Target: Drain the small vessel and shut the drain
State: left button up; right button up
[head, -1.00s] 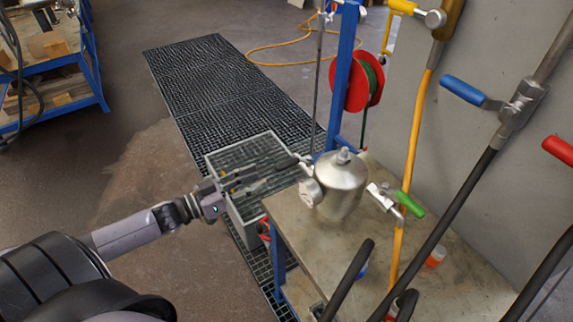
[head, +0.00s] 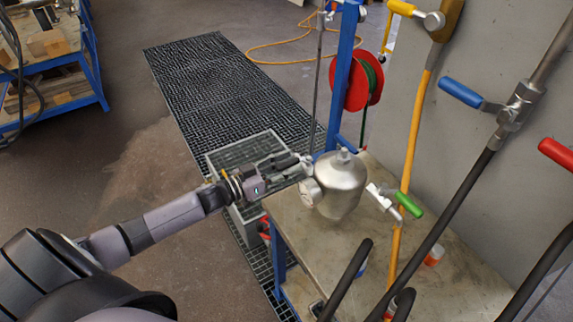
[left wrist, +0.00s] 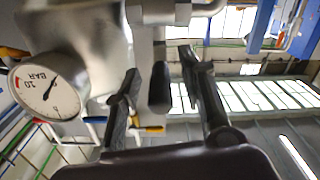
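The small vessel (head: 341,188) is a shiny metal pot with a domed lid, upright on the bench. It also shows in the left wrist view (left wrist: 85,40). A round pressure gauge (head: 311,192) sits on its left side; its white dial (left wrist: 48,86) faces the wrist camera. My left gripper (head: 290,164) is open at the vessel's left side. In the left wrist view its two dark fingers (left wrist: 160,66) stand either side of a black handle (left wrist: 159,92) on a metal fitting, with visible gaps. The gripper hides this handle in the head view. My right gripper is out of view.
A green-handled valve (head: 409,205) sticks out right of the vessel. The bench top (head: 300,232) carries the vessel. A grey grated box (head: 225,160) stands below my left gripper. Blue (head: 461,92) and red (head: 556,152) levers and dark hoses crowd the right.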

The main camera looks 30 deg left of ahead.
pick_arm(q)
grip_shut()
dwell(0.7)
